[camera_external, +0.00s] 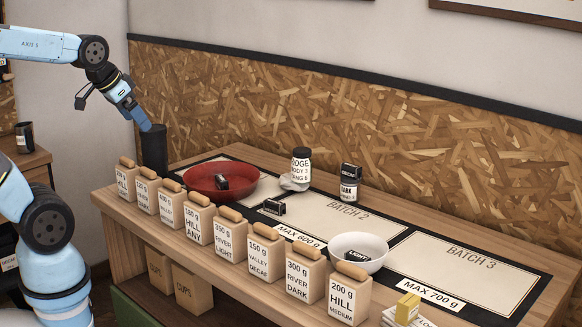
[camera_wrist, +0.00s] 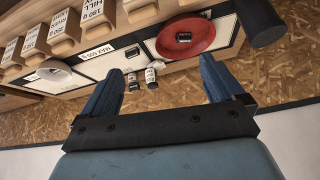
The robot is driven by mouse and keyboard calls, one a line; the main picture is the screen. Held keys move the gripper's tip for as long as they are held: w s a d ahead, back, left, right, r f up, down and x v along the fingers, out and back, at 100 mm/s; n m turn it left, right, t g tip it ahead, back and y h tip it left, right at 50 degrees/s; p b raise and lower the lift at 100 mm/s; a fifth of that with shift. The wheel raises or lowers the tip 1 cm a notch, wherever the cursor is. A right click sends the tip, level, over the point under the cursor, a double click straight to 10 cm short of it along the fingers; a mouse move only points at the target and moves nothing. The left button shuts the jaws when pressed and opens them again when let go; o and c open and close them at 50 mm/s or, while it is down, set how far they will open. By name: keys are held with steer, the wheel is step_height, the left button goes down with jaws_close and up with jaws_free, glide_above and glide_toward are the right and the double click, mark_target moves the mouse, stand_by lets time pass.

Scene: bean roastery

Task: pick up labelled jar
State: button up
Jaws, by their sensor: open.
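The labelled jar (camera_external: 301,168) is a dark-lidded jar whose label reads RIDGE, BODY 3 and more I cannot fully read. It stands upright on the bench behind the batch mats, right of the red bowl. It also shows, inverted, in the wrist view (camera_wrist: 151,77). A second labelled jar (camera_external: 348,191) reads DARK and has a black DECAF block (camera_external: 351,171) on top. My gripper (camera_external: 143,124) is open and empty, high at the bench's left end, well left of both jars. In the wrist view, the jars show between its spread fingers (camera_wrist: 168,68), some distance off.
A dark cylinder (camera_external: 154,152) stands just below my gripper. A red bowl (camera_external: 245,190) and a white bowl (camera_external: 375,244) hold black blocks. A grey scoop (camera_external: 292,184) lies against the jar's left. Several labelled bags (camera_external: 348,297) line the front edge. A chipboard wall stands behind.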

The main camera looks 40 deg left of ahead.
mark_target(308, 164)
steer(key=w+a+f+m+t+y, duration=0.1)
steer(key=w+f+m+t, duration=0.35)
steer(key=w, duration=0.75)
steer(key=w+a+f+m+t+y, duration=0.1)
steer(key=w+a+f+m, duration=0.1)
steer(key=w+f+m, duration=0.75)
steer(key=w+a+f+m+t+y, duration=0.15)
steer(key=w+m, duration=0.35)
steer(key=w, duration=0.9)
steer(key=w+d+r+m+t+h, duration=0.1)
steer(key=w+d+m+t+h, duration=0.25)
steer(key=d+m+h, duration=1.1)
steer(key=f+m+y, duration=0.1)
steer(key=f, duration=0.1)
steer(key=d+f+m+y, duration=0.1)
steer(key=f+m+y, duration=0.1)
steer(key=d+f+m+y, duration=0.1)
steer(key=f+m, duration=0.1)
steer(key=f, duration=0.1)
steer(key=shift+w+m+y, duration=0.1)
steer(key=shift+m+y, duration=0.15)
steer(key=shift+y, duration=0.05)
steer(key=shift+w+d+f, duration=0.15)
steer(key=shift+w+f, duration=0.15)
steer(key=shift+x, duration=3.45)
